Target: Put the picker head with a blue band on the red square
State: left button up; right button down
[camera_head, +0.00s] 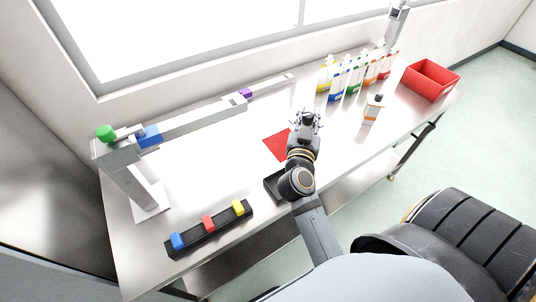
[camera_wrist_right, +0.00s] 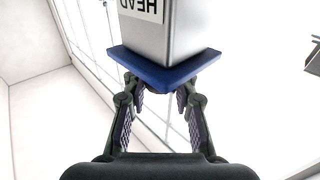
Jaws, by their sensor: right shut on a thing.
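The picker head with a blue band (camera_wrist_right: 165,55) fills the top of the right wrist view. It is a grey block with a white label reading HEAD and a blue band at its near end. My right gripper (camera_wrist_right: 160,90) has its two fingers closed at this banded end. In the head view my right gripper (camera_head: 306,118) is over the table, just right of the red square (camera_head: 277,146); I cannot clearly make out the picker head there. The red square lies flat on the table, partly hidden by my right arm. My left gripper is not in view.
A black holder (camera_head: 212,236) with blue, red and yellow blocks lies at front left. A grey elevator rail (camera_head: 195,120) runs along the back left. Several coloured bottles (camera_head: 353,80), a small white bottle (camera_head: 373,109) and a red bin (camera_head: 431,80) stand to the right.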

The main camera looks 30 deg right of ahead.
jog(key=shift+w+d+f, duration=0.25)
jog(key=shift+w+d, duration=0.15)
jog(key=shift+d, duration=0.3)
jog(key=shift+w+d+f, duration=0.15)
jog(key=shift+w+f, duration=0.05)
jog(key=shift+w, duration=0.3)
jog(key=shift+w+d+f, duration=0.1)
jog(key=shift+w+f, duration=0.1)
jog(key=shift+w, duration=0.3)
pick_arm(q)
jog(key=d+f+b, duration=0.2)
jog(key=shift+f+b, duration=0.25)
jog(key=shift+b, duration=0.05)
pick_arm(e)
jog(key=w+d+f, duration=0.1)
jog(key=w+f, duration=1)
jog(key=f, duration=0.1)
jog(key=shift+w, duration=0.15)
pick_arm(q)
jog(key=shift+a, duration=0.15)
pick_arm(e)
jog(key=c, duration=1.1)
grip_release()
jog(key=shift+f, duration=0.15)
jog(key=shift+o, duration=0.2)
